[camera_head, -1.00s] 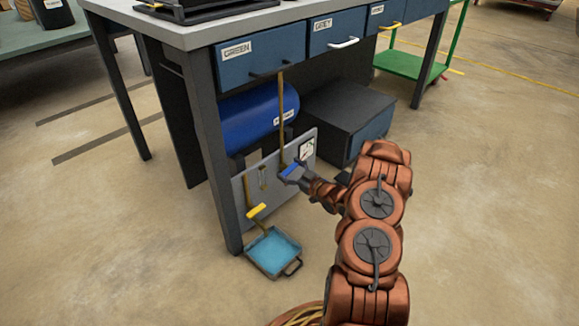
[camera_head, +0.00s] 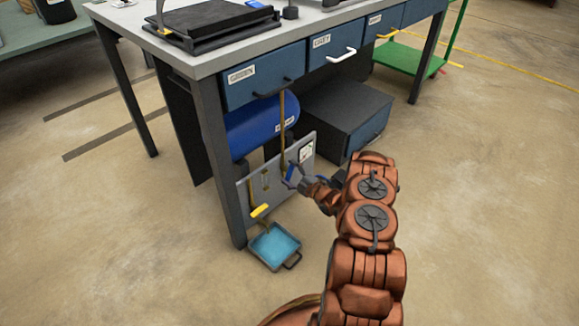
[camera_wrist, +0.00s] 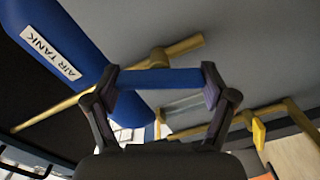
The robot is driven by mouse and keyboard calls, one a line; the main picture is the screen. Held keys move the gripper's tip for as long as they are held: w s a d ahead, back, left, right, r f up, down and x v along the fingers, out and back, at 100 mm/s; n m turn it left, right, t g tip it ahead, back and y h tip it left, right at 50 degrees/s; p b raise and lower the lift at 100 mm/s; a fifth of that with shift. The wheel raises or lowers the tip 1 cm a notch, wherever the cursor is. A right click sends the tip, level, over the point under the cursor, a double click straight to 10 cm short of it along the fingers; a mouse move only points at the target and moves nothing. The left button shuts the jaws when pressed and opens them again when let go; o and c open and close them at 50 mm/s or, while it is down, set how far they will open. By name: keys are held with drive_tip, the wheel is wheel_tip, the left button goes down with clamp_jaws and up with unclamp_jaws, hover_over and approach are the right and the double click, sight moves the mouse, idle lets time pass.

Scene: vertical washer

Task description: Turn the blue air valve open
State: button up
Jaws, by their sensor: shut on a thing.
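The blue air valve's handle (camera_wrist: 160,78) is a flat bar spanning between the two fingers of my gripper (camera_wrist: 160,88) in the wrist view. My gripper is shut on it, with a dark finger at each end of the bar. A brass fitting and pipe (camera_wrist: 185,48) show just behind the handle. In the head view the handle (camera_head: 291,173) stands steeply, close to upright, in front of the grey panel (camera_head: 272,183). My gripper (camera_head: 297,182) is at the panel there, partly hiding the valve.
The blue air tank (camera_head: 250,127) lies behind the panel under the workbench (camera_head: 222,62). A yellow valve handle (camera_head: 260,211) is low on the left, above a tray of blue liquid (camera_head: 274,243). A gauge (camera_head: 306,152) is near my gripper. A dark box (camera_head: 345,115) stands right.

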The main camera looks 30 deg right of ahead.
drive_tip(key=n+p, duration=0.2)
drive_tip(key=p, duration=0.1)
drive_tip(key=n+p, duration=0.1)
drive_tip(key=p, duration=0.2)
drive_tip(key=shift+a+r+n, duration=0.1)
drive_tip(key=shift+r+n, duration=0.1)
drive_tip(key=shift+n, duration=0.2)
drive_tip(key=shift+f+n+p, duration=0.2)
drive_tip(key=shift+n+p, duration=0.3)
drive_tip(key=shift+p, duration=0.4)
drive_tip(key=shift+f+p, duration=0.1)
drive_tip(key=shift+p, duration=0.2)
drive_tip(key=o, duration=1)
drive_tip(key=shift+s, duration=0.15)
drive_tip(key=v, duration=1.2)
